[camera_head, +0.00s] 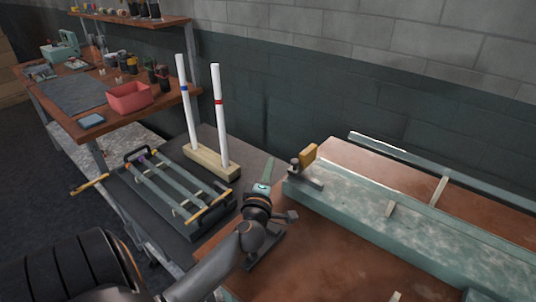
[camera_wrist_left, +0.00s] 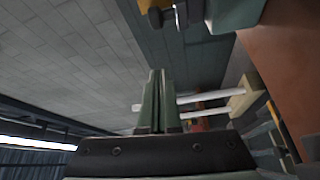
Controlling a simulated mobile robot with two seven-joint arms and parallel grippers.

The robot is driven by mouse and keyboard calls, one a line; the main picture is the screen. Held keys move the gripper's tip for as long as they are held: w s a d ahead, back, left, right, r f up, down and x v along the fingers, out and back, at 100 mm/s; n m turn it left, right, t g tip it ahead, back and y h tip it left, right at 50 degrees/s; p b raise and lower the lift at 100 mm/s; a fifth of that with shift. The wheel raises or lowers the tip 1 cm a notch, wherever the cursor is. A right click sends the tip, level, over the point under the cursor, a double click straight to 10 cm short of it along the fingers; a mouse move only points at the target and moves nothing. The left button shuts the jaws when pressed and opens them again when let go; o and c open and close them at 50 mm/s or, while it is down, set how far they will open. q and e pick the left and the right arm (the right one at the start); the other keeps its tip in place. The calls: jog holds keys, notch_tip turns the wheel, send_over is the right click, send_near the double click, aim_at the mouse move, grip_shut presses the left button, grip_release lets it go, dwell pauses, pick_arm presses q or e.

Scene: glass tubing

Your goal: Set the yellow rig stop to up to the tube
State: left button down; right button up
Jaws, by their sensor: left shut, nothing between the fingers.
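The yellow rig stop (camera_head: 308,156) is a small tilted block on a dark metal mount at the left end of the long teal rig (camera_head: 325,200). My left gripper (camera_head: 269,163) is in front and to the left of the stop in the head view, apart from it. Its two teal fingers are together and empty; they also show in the left wrist view (camera_wrist_left: 157,74). Two white tubes, one with a blue band (camera_head: 187,105) and one with a red band (camera_head: 220,120), stand upright in a wooden block (camera_head: 205,164). I cannot make out a tube lying on the rig. My right gripper is out of view.
A teal rack (camera_head: 165,190) with rods stands left of my left gripper. A workbench with a red bin (camera_head: 128,98) and jars stands at the back left. A brick wall closes the back.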

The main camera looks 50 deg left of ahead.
aim_at(301, 157)
pick_arm(q)
jog(key=w, duration=0.1)
jog(key=w+d, duration=0.1)
jog(key=w, duration=0.1)
jog(key=w+b, duration=0.1)
jog(key=shift+w+d+f, duration=0.25)
jog(key=shift+f, duration=0.05)
jog(key=d, duration=0.2)
jog(key=d+p, duration=0.1)
jog(key=shift+w+d+r, duration=0.1)
jog(key=shift+w+d, duration=0.1)
jog(key=shift+d, duration=0.65)
jog(key=shift+a+p, duration=0.1)
jog(key=shift+p, duration=0.2)
